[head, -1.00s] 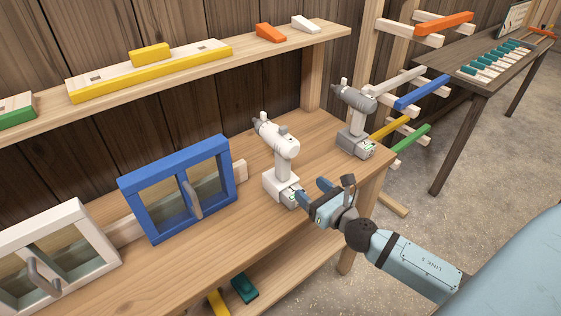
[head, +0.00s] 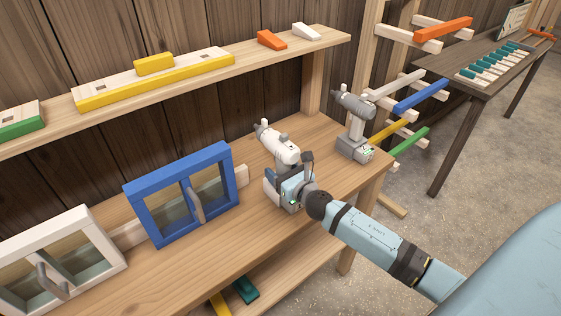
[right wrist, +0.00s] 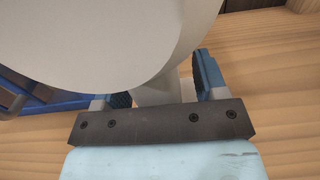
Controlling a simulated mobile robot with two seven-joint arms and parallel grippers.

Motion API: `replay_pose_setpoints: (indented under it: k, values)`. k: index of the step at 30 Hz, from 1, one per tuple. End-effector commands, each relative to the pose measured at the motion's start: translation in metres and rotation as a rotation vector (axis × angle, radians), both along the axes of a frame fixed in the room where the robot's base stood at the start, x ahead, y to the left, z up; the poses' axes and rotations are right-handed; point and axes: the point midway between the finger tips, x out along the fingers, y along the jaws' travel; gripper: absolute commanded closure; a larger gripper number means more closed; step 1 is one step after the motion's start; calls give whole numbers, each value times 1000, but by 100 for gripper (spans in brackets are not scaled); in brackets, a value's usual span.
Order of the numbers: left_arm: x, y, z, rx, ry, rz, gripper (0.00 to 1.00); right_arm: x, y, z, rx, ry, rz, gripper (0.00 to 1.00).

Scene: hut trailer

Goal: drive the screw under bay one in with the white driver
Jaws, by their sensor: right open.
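The white driver (head: 278,145) stands upright on the wooden workbench (head: 215,262), its nose pointing up and to the left. My right gripper (head: 282,180) is at the driver's handle, low down near its base. In the right wrist view the open fingers (right wrist: 163,82) stand one on each side of the white handle (right wrist: 158,92). The white driver body (right wrist: 100,40) fills much of that view and hides what lies beyond. I cannot make out a screw or a bay mark. My left gripper is not in view.
A grey driver (head: 354,128) stands to the right on the bench. A blue framed window box (head: 180,160) and a white one (head: 85,220) stand to the left. A shelf (head: 190,85) with coloured blocks runs above. Pegs with coloured bars are at the right.

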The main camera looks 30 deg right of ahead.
Motion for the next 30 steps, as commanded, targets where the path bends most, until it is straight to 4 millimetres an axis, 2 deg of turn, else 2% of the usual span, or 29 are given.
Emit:
replay_pose_setpoints:
  k: [6,12,14,15,25,30]
  values:
    - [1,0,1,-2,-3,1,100,0,0,0,0,0,0,36]
    - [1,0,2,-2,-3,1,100,0,0,0,0,0,0,82]
    - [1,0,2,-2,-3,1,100,0,0,0,0,0,0,96]
    - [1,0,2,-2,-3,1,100,0,0,0,0,0,0,100]
    - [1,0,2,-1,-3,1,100,1,0,3,0,-3,1,100]
    - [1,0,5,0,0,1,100,1,-1,14,-2,-5,1,100]
